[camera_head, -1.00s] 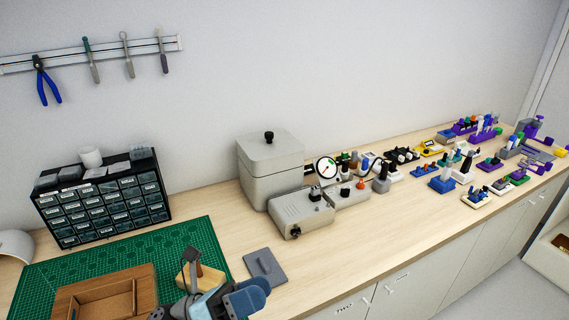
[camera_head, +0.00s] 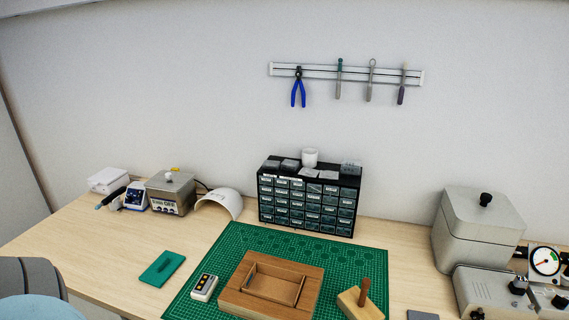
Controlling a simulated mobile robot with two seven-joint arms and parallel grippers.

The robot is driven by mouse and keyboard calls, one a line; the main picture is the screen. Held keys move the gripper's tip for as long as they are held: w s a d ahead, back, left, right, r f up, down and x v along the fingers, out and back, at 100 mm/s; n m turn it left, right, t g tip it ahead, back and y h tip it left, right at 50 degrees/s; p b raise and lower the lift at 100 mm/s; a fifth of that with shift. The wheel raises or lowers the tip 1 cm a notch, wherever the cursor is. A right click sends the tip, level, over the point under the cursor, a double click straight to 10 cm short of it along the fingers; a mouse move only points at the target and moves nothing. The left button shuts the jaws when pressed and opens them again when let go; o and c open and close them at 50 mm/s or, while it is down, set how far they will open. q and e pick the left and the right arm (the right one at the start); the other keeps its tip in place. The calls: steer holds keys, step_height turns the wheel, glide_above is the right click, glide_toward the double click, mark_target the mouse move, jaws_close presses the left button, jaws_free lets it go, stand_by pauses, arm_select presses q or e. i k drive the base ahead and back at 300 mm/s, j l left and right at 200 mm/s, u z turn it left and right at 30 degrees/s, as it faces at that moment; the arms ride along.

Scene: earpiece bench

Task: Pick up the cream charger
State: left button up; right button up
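A small cream block with a dark top panel and several yellowish dots (camera_head: 204,287) lies at the left front of the green mat (camera_head: 232,243) in the head view. It looks like the cream charger. It stands just left of a wooden tray (camera_head: 308,296), apart from it. Nothing of mine touches it. Neither of my grippers shows in the head view now.
A wooden block with a peg (camera_head: 362,299) stands right of the tray. A green pad (camera_head: 162,268) lies left of the mat. A drawer cabinet (camera_head: 308,200) stands behind. A grey and light-blue shape (camera_head: 35,290) fills the bottom left corner; I cannot tell what it is.

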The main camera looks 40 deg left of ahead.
mark_target(204, 288)
steer(key=u, duration=1.9)
